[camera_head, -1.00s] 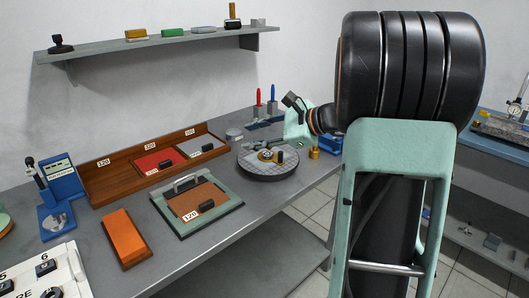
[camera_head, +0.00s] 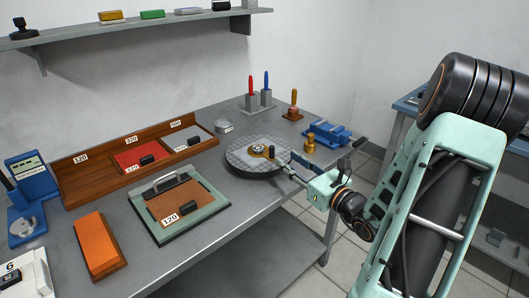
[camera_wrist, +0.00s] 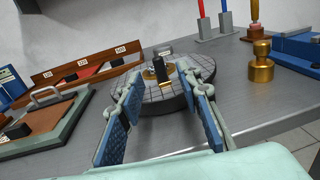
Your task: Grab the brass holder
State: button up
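A low brass piece with a black upright block (camera_head: 260,150) sits on a round grey gridded plate (camera_head: 243,168); it also shows in the wrist view (camera_wrist: 160,71). A brass knob-shaped piece (camera_head: 310,145) stands separately on the bench, at the right in the wrist view (camera_wrist: 261,64). I cannot tell for certain which one is the brass holder. My gripper (camera_head: 287,168) is at the right edge of the round plate. In the wrist view its two blue-padded fingers (camera_wrist: 160,84) are wide apart and empty, with the brass piece on the plate lying ahead between them.
A blue vise-like block (camera_head: 327,133) and a wooden-handled stamp (camera_head: 293,106) stand behind the knob. Red and blue handled tools (camera_head: 258,92) stand at the back. A wooden divided tray (camera_head: 90,172) and a green-framed board (camera_head: 213,205) lie left.

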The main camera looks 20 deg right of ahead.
aim_at(272, 147)
jog(key=x, duration=0.8)
jog(key=shift+w+a+r, duration=0.2)
grip_shut()
